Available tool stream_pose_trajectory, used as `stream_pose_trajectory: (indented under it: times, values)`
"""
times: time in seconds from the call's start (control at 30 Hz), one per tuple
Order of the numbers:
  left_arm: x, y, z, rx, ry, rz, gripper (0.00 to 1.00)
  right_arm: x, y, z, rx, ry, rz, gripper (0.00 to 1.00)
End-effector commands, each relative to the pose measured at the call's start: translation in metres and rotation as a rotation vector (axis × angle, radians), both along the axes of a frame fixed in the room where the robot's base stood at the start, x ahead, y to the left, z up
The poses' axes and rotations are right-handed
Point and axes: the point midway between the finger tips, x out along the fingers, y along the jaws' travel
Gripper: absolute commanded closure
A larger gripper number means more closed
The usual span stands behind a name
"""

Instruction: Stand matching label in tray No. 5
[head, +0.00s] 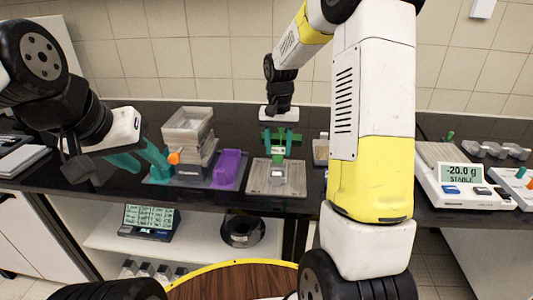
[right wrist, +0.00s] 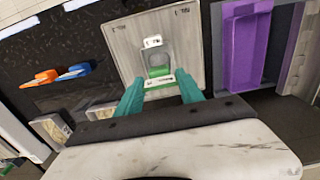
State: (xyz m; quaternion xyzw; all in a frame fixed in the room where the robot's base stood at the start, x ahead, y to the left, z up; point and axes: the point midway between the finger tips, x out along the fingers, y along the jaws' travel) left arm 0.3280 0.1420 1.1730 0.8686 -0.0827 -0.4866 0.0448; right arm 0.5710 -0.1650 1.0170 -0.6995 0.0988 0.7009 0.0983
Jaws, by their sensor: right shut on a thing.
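My right gripper (head: 279,149) points down over a pale grey board-like tray (head: 257,187) on the dark bench. It is shut on a small white label with a green band (head: 278,150), which also shows between the teal fingertips in the right wrist view (right wrist: 160,83). The label is over or close to a small grey holder (head: 278,171) on the tray; I cannot tell whether they touch. Markings on the tray (right wrist: 122,40) are too small to read. My left gripper (head: 140,161) is at the left, its teal fingers apart, with nothing visible between them.
A sieve shaker stack with an orange knob (head: 174,157) stands near my left gripper. A purple tray (head: 228,168) lies left of the grey tray. A balance (head: 460,180) reading -20.0 g is at the right. Another display (head: 150,218) is on the lower shelf.

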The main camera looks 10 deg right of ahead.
Motion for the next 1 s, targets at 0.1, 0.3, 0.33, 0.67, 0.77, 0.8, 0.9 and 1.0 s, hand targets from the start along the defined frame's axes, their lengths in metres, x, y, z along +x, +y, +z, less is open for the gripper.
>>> stream_pose_trajectory:
  times: [0.1, 0.3, 0.33, 0.67, 0.77, 0.8, 0.9, 1.0]
  values:
    - [0.000, 0.000, 0.000, 0.000, 0.000, 0.000, 0.64, 0.000, 0.000, -0.010, 0.000, 0.000, 0.000, 0.93]
    - [0.000, 0.000, 0.000, 0.000, 0.000, 0.000, 0.64, -0.001, 0.000, -0.033, 0.001, 0.003, 0.000, 0.93]
    - [0.000, 0.000, 0.000, 0.000, 0.000, 0.000, 0.64, -0.001, 0.000, -0.037, 0.001, 0.003, 0.000, 0.93]
    - [0.000, 0.000, 0.000, 0.000, 0.000, 0.000, 0.64, 0.000, 0.000, -0.047, 0.001, -0.001, 0.000, 0.93]
    - [0.000, 0.000, 0.000, 0.000, 0.000, 0.000, 0.64, 0.000, 0.000, -0.050, 0.001, -0.001, 0.000, 0.93]
    - [0.000, 0.000, 0.000, 0.000, 0.000, 0.000, 0.64, 0.000, 0.000, -0.050, 0.000, -0.002, 0.000, 0.52]
    - [0.000, 0.000, 0.000, 0.000, 0.000, 0.000, 0.64, 0.000, 0.000, -0.050, 0.000, -0.002, 0.000, 0.34]
    - [0.000, 0.000, 0.000, 0.000, 0.000, 0.000, 0.64, 0.000, 0.000, -0.050, 0.001, -0.001, 0.000, 0.34]
